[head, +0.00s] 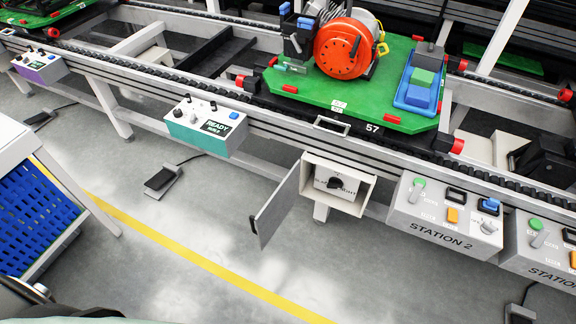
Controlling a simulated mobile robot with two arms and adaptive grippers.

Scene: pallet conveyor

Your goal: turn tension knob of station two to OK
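The grey Station 2 panel (437,233) hangs on the conveyor's front side at the right. It carries a green-topped switch (419,187), an orange button (452,215), a blue button (491,204) and a pale round dial (488,227). Left of it, an open box (367,193) holds a black knob (335,183) on a white plate. Its door (275,207) hangs open to the left. The lettering around the knob and dial is too small to read, so I cannot tell which is the tension knob or its setting. Neither gripper shows in the head view.
A green pallet (300,84) with an orange round machine part (344,48) sits on the conveyor (190,75). A teal-and-white control box (195,133) hangs further left. A foot pedal (163,179) lies on the floor. A blue crate (40,215) stands lower left.

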